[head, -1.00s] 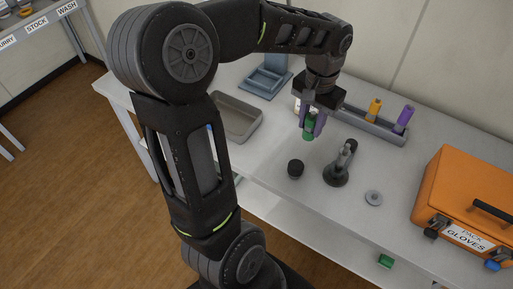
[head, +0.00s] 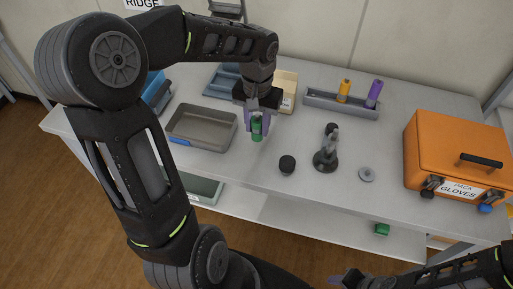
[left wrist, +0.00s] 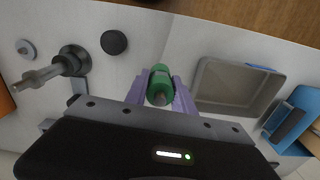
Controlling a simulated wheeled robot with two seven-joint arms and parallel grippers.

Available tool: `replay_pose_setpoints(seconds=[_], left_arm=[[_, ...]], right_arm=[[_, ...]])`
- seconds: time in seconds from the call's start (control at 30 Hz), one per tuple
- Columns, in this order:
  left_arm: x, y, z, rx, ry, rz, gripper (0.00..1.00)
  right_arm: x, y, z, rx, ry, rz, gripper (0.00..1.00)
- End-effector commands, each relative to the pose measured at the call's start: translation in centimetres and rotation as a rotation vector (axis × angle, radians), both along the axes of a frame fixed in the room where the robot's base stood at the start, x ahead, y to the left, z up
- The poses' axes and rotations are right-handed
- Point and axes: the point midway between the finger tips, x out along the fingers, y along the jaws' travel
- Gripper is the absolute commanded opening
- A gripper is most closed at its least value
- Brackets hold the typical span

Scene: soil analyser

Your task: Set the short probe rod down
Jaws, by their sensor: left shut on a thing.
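The short probe rod, a green cylinder (head: 257,133), is between the purple fingers of my left gripper (head: 261,126), which is shut on it. In the left wrist view the rod (left wrist: 160,83) points away from the camera between the fingers. It is over the white table, just right of a grey tray (head: 202,127). I cannot tell whether its lower end touches the table. My right gripper (head: 352,279) is partly seen low in the head view, away from the table top, and its opening is unclear.
A black knob (head: 287,165), a dark stand (head: 325,158) and a grey washer (head: 367,174) are nearby. A rack (head: 325,101) holds a yellow and a purple cylinder. An orange case (head: 460,150) is at right. Bare table lies in front of the rod.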

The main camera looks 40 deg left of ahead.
Motion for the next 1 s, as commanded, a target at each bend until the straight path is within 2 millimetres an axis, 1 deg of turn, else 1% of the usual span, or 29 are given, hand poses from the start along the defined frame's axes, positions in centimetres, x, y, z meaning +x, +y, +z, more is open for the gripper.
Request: replay_pose_setpoints(seconds=[0.1, 0.23, 0.33, 0.6, 0.67, 0.8, 0.9, 1.0], left_arm=[[-0.1, 0.0, -2.3, -0.003, 0.006, 0.001, 0.00], [-0.1, 0.0, -4.1, -0.002, 0.004, 0.001, 0.00], [0.0, 0.0, -4.6, 0.001, 0.001, 0.001, 0.00], [0.0, 0.0, -4.7, 0.000, 0.001, 0.001, 0.00], [-0.1, 0.0, -5.2, -0.001, 0.003, 0.001, 0.00], [-0.1, 0.0, -7.2, -0.002, 0.005, 0.000, 0.00], [-0.1, 0.0, -8.2, -0.001, 0.003, -0.001, 0.00], [0.0, 0.0, -8.3, -0.001, 0.000, 0.001, 0.00]], right_arm=[[0.0, 0.0, 0.3, -0.001, 0.001, 0.000, 0.36], [-0.1, 0.0, 0.4, -0.001, 0.001, -0.001, 0.36], [-0.1, 0.0, 0.4, -0.002, 0.003, 0.000, 0.36], [-0.1, 0.0, 0.4, -0.002, 0.003, 0.000, 0.36], [-0.1, 0.0, 0.5, -0.002, 0.003, 0.000, 0.36], [-0.1, 0.0, 0.6, -0.002, 0.003, 0.000, 0.36], [-0.1, 0.0, 0.7, -0.002, 0.003, -0.001, 0.36], [-0.1, 0.0, 0.7, -0.003, 0.003, -0.001, 0.36]])
